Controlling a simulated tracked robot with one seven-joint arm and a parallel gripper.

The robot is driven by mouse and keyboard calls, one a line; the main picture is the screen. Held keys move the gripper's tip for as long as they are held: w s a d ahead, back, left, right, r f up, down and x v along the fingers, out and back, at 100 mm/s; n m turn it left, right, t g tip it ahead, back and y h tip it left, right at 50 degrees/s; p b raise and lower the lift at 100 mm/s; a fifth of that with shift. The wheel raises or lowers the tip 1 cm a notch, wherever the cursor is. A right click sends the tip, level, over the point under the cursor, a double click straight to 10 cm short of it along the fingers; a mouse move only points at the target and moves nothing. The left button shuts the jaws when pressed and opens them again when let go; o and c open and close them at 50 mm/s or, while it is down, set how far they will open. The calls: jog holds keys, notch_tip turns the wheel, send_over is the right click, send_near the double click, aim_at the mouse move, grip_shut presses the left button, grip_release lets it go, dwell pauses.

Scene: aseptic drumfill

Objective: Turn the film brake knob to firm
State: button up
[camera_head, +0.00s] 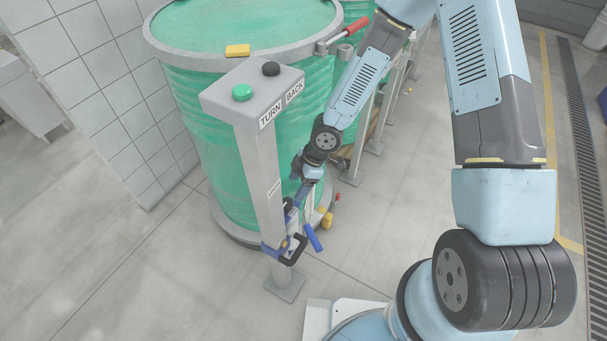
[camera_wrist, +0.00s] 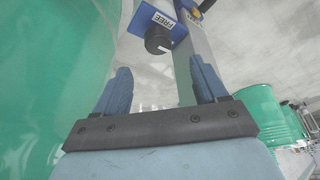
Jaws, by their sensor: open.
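The film brake knob (camera_wrist: 157,41) is a black round knob with a white mark, on a blue bracket (camera_wrist: 180,33) fixed to a grey post. A white label reading FREE (camera_wrist: 163,20) sits beside it; no firm label is readable. My gripper (camera_wrist: 161,80) is open and empty, and the knob shows beyond the fingertips, between the two fingers and apart from them. In the head view my gripper (camera_head: 294,207) is low beside the post (camera_head: 265,180), near the blue device (camera_head: 275,247). The knob cannot be made out there.
A green drum (camera_head: 205,130) stands close behind the post and fills the wrist view's left side. The post top carries a green button (camera_head: 242,92) and a black button (camera_head: 271,69), labelled TURN and BACK. A blue handle (camera_head: 312,237) hangs beside the device. Floor on the left is clear.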

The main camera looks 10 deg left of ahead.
jog(key=shift+v, duration=2.05)
jog(key=w+d+r+m+t+h, duration=0.25)
jog(key=w+d+r+m, duration=0.2)
jog(key=d+r, duration=0.6)
jog(key=w+d+r+m+t+h, duration=0.25)
jog(key=d+r+m, duration=0.25)
jog(key=d+r, duration=0.5)
jog(key=s+d+r+m, duration=0.3)
jog(key=s+r, duration=0.3)
jog(key=r, duration=0.2)
jog(key=s+d+r+m+t, duration=0.1)
jog(key=s+d+r+m, duration=0.3)
jog(key=s+r, duration=0.3)
jog(key=s+d+r+m+t+y, duration=0.1)
jog(key=s+d+r+m, duration=0.2)
jog(key=r, duration=0.6)
jog(key=s+m, duration=0.2)
jog(key=s, duration=0.1)
jog(key=shift+s+d+m, duration=0.2)
jog(key=shift+d+m, duration=0.1)
jog(key=shift+m, duration=0.05)
